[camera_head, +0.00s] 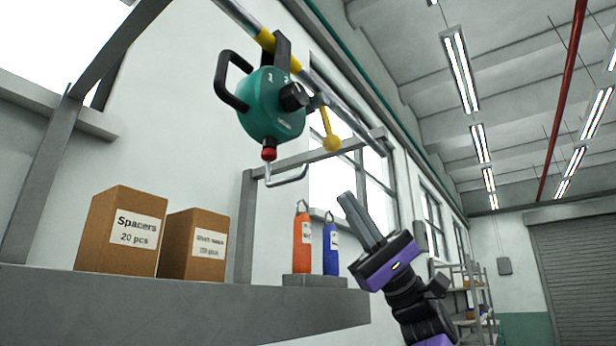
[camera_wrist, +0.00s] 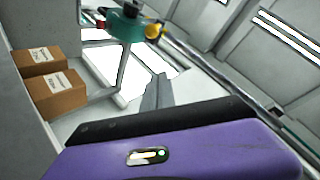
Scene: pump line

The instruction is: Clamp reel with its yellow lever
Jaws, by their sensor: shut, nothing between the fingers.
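The green reel (camera_head: 270,105) hangs from the overhead rail (camera_head: 320,85) by a dark bracket in the head view. It has a black handle on its left, a black knob, and a red stop with a metal hook below. Its yellow lever (camera_head: 329,130) hangs down on the right side, ending in a round yellow knob. In the wrist view the reel (camera_wrist: 124,24) and the yellow knob (camera_wrist: 153,31) show at the top. My gripper (camera_head: 347,198) is shut and empty, below and slightly right of the lever, apart from it; its fingers also show in the wrist view (camera_wrist: 160,80).
A grey shelf (camera_head: 180,310) at lower left holds a Spacers box (camera_head: 122,230) and a second carton (camera_head: 193,245). An orange cylinder (camera_head: 303,243) and a blue cylinder (camera_head: 331,249) stand at its right end, near my gripper. Right of the lever is open air.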

